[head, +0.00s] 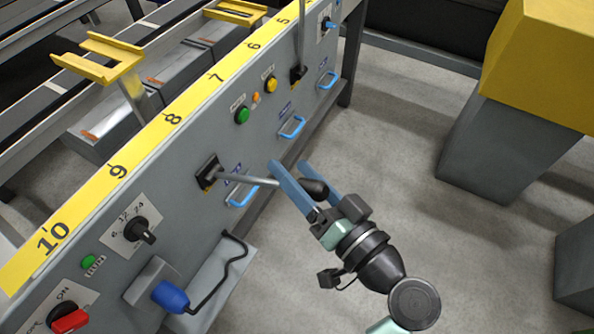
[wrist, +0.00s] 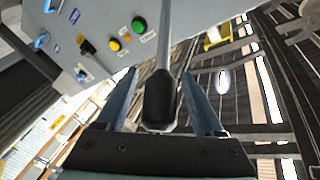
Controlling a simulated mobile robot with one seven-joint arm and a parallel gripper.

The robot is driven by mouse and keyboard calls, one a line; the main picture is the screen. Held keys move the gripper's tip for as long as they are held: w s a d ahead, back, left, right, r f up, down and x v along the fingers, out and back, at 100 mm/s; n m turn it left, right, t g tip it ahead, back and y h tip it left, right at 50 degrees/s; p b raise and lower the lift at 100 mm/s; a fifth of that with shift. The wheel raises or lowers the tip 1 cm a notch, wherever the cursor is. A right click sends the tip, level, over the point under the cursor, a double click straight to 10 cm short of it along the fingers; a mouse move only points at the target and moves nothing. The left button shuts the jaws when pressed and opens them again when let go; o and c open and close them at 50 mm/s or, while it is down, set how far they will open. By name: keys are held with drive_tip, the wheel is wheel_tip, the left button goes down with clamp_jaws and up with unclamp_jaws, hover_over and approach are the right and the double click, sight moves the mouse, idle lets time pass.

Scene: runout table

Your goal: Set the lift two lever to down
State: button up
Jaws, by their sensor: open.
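A lever with a black knob (head: 315,188) and a grey shaft (head: 245,178) sticks out from a black slotted base (head: 208,172) on the grey panel. Its label is too small to read, so I cannot tell its number. My gripper (head: 288,165) is open, with its blue fingers on either side of the lever's end. In the wrist view the black knob (wrist: 160,102) lies between the two fingers, with gaps visible on both sides. A second lever (head: 301,40) farther along the panel points up from its black base (head: 297,75).
The panel carries blue handles (head: 292,127), a green button (head: 242,115), a yellow button (head: 271,84), a black rotary knob (head: 139,230), a red switch (head: 70,319) and a blue plug (head: 170,296) with a cable. A yellow-topped grey block (head: 540,65) stands right. Floor between is clear.

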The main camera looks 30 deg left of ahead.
drive_tip(key=shift+a, duration=0.1)
clamp_jaws()
idle(0.3)
idle(1.1)
